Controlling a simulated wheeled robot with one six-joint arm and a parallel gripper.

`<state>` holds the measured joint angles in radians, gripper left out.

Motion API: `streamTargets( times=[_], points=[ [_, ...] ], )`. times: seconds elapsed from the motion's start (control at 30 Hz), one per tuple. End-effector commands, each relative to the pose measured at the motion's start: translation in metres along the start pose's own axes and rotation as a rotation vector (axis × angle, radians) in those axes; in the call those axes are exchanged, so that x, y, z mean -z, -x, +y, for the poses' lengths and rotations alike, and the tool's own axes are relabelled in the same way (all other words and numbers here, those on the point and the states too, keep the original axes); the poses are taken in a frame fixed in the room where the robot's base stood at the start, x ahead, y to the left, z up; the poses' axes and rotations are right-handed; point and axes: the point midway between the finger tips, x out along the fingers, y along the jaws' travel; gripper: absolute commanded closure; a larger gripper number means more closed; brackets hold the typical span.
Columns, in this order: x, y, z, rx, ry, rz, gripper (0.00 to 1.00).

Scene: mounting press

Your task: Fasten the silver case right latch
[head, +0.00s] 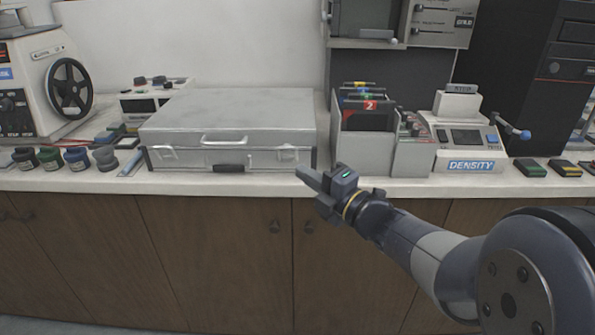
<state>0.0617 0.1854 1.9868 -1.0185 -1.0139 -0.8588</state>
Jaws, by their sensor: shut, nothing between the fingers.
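The silver case (228,118) lies flat on the counter at centre left, with its lid down. Its handle (224,139) shows on the front of the lid, and a dark piece (229,168) sits low on the front. The right latch (288,154) is on the front face near the right end; it is too small to tell whether it is fastened. The left latch (166,154) is near the other end. My gripper (308,180) is shut and empty, just in front of the case's lower right corner, close below the right latch. I cannot tell whether it touches the case.
A grey holder (362,150) with dark folders stands right of the case, then a density meter (468,138). Left of the case are several small jars (77,159) and a machine with a black handwheel (70,88). Wooden cabinet doors (215,250) are below the counter (420,187).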

Motion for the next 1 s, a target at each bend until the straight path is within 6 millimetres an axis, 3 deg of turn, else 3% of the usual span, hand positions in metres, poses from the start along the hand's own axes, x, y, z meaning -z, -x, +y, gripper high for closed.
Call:
streamTargets(
  times=[0.2, 0.4, 1.0],
  points=[
    [-0.002, 0.036, 0.009, -0.001, 0.001, -0.004, 1.00],
    [-0.002, 0.053, 0.011, 0.000, 0.001, -0.002, 1.00],
    [-0.001, 0.050, 0.010, 0.001, 0.000, 0.003, 1.00]
  ],
)
